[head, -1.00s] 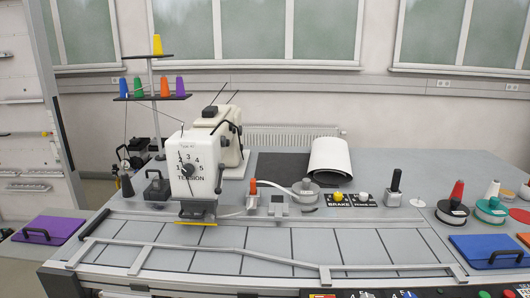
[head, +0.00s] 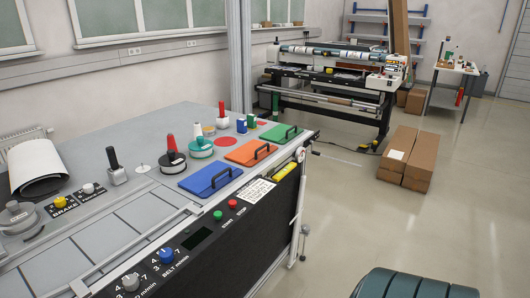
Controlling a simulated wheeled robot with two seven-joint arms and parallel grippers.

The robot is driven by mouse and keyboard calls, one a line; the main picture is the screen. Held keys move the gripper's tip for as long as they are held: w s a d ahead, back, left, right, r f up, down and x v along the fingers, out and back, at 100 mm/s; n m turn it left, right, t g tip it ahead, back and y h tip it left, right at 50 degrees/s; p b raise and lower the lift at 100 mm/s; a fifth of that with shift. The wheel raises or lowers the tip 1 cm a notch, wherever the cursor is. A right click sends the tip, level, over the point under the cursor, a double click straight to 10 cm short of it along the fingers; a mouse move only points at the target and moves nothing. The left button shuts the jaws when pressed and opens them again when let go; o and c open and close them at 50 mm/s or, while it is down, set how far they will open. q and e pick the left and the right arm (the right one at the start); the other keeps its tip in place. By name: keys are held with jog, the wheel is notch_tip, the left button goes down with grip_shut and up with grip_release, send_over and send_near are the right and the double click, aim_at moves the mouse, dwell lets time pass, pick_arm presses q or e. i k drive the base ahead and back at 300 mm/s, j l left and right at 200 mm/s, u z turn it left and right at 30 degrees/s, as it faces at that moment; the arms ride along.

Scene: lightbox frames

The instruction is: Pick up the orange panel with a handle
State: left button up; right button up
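The orange panel (head: 243,155) lies flat on the grey table, near its right front edge. A black handle (head: 262,151) stands up from its right part. A blue panel (head: 201,181) with a black handle lies to its left and nearer. A green panel (head: 275,132) with a black handle lies to its right and farther. Neither of my grippers is in the head view.
Spools (head: 171,158) and a flat red disc (head: 226,141) are behind the panels. The black control front (head: 230,240) drops below the table edge. Boxes (head: 405,155) stand on the open floor at right. A large machine (head: 340,85) stands behind.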

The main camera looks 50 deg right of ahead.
aim_at(248, 155)
jog(key=z, duration=1.6)
jog(key=i+l, duration=0.3)
jog(key=i+l+u, duration=0.15)
jog(key=i+l, duration=0.4)
jog(key=l, duration=0.2)
jog(key=i+l+u, duration=0.1)
jog(key=i+l, duration=0.15)
jog(key=i+l+u, duration=0.1)
jog(key=i+l, duration=0.15)
jog(key=l, duration=0.25)
jog(key=i+l, duration=0.25)
jog(key=l, duration=0.2)
jog(key=i+l+u, duration=0.15)
jog(key=l, duration=0.25)
jog(key=i+l, duration=0.3)
jog(key=l, duration=0.15)
